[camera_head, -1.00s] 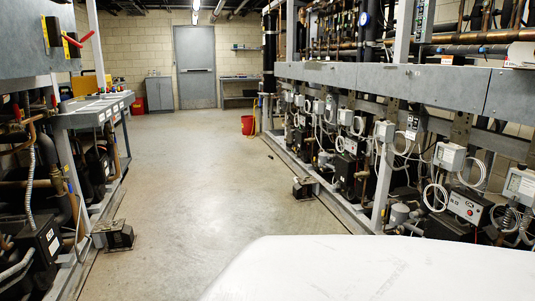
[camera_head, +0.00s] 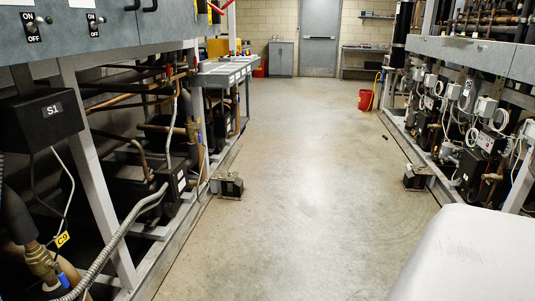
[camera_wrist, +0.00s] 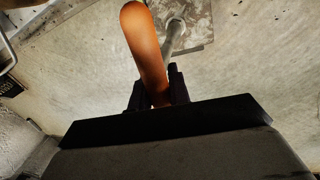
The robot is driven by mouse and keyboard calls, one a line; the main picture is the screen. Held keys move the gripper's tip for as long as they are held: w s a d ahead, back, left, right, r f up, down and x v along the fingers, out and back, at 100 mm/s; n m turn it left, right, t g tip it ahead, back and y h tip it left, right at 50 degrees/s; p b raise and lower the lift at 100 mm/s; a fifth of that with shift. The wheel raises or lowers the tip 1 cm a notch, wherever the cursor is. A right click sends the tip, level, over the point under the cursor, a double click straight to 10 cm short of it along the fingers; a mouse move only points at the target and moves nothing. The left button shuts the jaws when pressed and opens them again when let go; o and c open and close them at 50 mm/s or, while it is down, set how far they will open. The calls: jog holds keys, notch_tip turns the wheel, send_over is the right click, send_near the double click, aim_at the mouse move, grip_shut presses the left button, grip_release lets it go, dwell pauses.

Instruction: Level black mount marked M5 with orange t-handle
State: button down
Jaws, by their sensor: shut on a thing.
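The orange t-handle (camera_wrist: 143,42) is in the wrist view, its orange grip between the black fingers of my gripper (camera_wrist: 160,92), which is shut on it. A grey metal shaft (camera_wrist: 172,40) extends beyond it towards a flat grey plate (camera_wrist: 196,18) on the floor. I cannot tell whether the shaft touches anything there. In the head view, one black mount (camera_head: 230,187) stands at the foot of the left rack and another (camera_head: 416,178) at the foot of the right rack. No M5 mark is legible. My gripper is not visible in the head view.
The right rack (camera_head: 470,50) lines the other side. A red bucket (camera_head: 365,99) stands farther back.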

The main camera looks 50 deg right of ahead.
jog(key=shift+r, duration=0.1)
dwell(0.5)
jog(key=shift+a+r+m+p, duration=0.1)
jog(key=shift+m+p, duration=0.2)
jog(key=shift+p, duration=0.35)
jog(key=shift+m+p, duration=0.6)
jog(key=shift+p, duration=0.1)
jog(key=shift+a+f+m, duration=0.1)
jog(key=shift+f+m, duration=0.1)
jog(key=shift+m, duration=0.1)
jog(key=shift+r+p, duration=0.1)
jog(key=shift+p, duration=0.35)
jog(key=shift+a+r+m+t+p, duration=0.1)
jog(key=shift+m+t+p, duration=0.2)
jog(key=shift+m+p, duration=0.35)
jog(key=shift+a+f+m+p, duration=0.1)
jog(key=shift+f+m+p, duration=0.1)
jog(key=shift+m+p, duration=0.5)
